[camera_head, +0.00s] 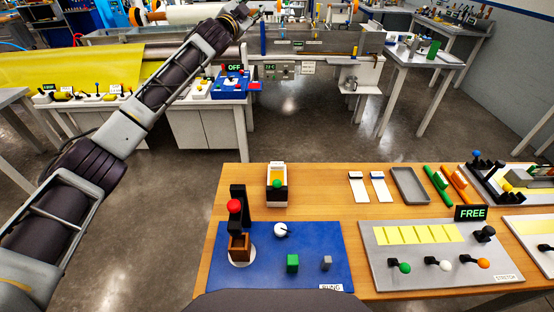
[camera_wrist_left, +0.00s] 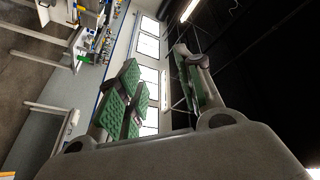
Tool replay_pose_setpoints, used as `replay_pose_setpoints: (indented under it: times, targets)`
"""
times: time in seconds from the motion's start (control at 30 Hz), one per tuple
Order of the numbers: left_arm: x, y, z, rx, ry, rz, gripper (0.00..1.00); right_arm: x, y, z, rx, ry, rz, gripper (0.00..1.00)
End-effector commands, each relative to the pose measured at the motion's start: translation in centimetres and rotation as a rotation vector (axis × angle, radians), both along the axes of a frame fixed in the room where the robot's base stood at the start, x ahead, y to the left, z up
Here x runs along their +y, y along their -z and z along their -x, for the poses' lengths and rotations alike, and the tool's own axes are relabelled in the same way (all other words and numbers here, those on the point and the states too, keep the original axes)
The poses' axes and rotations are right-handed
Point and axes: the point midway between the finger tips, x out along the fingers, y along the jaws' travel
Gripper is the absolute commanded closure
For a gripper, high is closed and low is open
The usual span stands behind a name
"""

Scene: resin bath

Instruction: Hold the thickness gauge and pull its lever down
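I cannot tell for certain which item is the thickness gauge. A black upright stand with a red ball knob (camera_head: 234,207) stands on the blue mat (camera_head: 262,277), above a brown block (camera_head: 239,246) on a white disc. A small white round piece with a dark pointer (camera_head: 281,230) is to its right. A small upright holder with a green ball (camera_head: 277,184) stands behind the mat. My left arm reaches up and away, far from these items. In the left wrist view, my left gripper (camera_wrist_left: 160,90) has its green-padded fingers apart, with nothing between them. My right gripper is not in view.

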Motion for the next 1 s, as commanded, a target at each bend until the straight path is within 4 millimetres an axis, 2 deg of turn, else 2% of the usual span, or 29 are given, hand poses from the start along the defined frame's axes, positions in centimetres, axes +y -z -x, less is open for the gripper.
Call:
replay_pose_setpoints:
  times: [0.03,0.23,0.37,0.47,0.63,0.77,1.0]
  targets:
    - [-1.2,-1.7,1.0,-0.022,0.016,-0.020,0.64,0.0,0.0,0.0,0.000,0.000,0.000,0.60]
    - [-6.1,-6.0,5.4,-0.077,0.076,-0.118,0.64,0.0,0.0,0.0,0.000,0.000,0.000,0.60]
    - [-9.4,-7.3,8.7,-0.101,0.111,-0.205,0.64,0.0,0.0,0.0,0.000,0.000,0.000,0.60]
    - [-11.8,-7.2,11.2,-0.110,0.138,-0.280,0.64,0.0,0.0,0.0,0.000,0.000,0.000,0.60]
    - [-15.1,-5.4,15.2,-0.111,0.175,-0.422,0.64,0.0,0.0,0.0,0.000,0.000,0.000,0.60]
    - [-17.3,-2.7,18.2,-0.100,0.206,-0.543,0.64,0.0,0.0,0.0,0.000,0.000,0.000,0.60]
    - [-19.8,4.4,23.7,-0.060,0.271,-0.790,0.64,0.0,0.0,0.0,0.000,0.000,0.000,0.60]
